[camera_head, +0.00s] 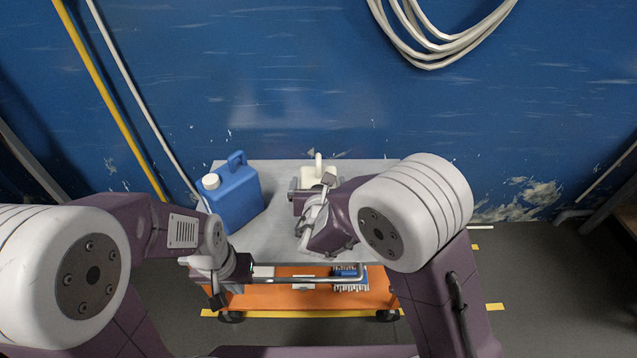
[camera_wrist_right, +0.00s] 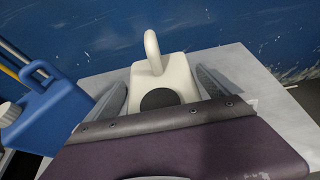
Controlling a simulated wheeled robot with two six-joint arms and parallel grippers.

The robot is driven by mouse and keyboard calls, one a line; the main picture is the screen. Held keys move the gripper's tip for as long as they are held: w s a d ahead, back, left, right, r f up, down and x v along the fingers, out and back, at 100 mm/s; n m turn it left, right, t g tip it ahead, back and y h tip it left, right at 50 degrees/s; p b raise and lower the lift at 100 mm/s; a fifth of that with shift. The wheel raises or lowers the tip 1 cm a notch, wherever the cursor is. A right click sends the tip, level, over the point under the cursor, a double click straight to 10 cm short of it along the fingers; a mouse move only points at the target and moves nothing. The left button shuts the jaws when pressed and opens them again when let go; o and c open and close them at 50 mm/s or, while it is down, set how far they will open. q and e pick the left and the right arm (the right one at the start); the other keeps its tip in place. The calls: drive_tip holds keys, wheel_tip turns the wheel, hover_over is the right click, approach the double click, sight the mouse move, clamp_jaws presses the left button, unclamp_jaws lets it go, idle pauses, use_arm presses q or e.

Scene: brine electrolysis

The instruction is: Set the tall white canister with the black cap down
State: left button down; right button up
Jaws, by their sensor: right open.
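The white canister (camera_head: 318,172) has a looped handle and stands upright at the back of the grey cart top (camera_head: 283,236); its base is hidden by my right gripper. In the right wrist view the canister (camera_wrist_right: 150,77) shows its black cap (camera_wrist_right: 159,98). My right gripper (camera_head: 318,185) is open, with one finger on each side of the canister. In the right wrist view small gaps show between the fingers and the canister. My left gripper (camera_head: 219,290) is low at the cart's front left, away from the canister; its jaws are too unclear to read.
A blue jug (camera_head: 236,201) with a white cap stands on the cart top, left of the canister. A handle bar (camera_head: 310,280) runs along the cart's front, above an orange lower shelf (camera_head: 300,306) holding a blue rack (camera_head: 349,273). A blue wall stands behind.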

drive_tip(key=p+v, duration=0.2)
drive_tip(key=v, duration=0.9)
drive_tip(key=shift+s, duration=0.3)
drive_tip(key=shift+r, duration=0.15)
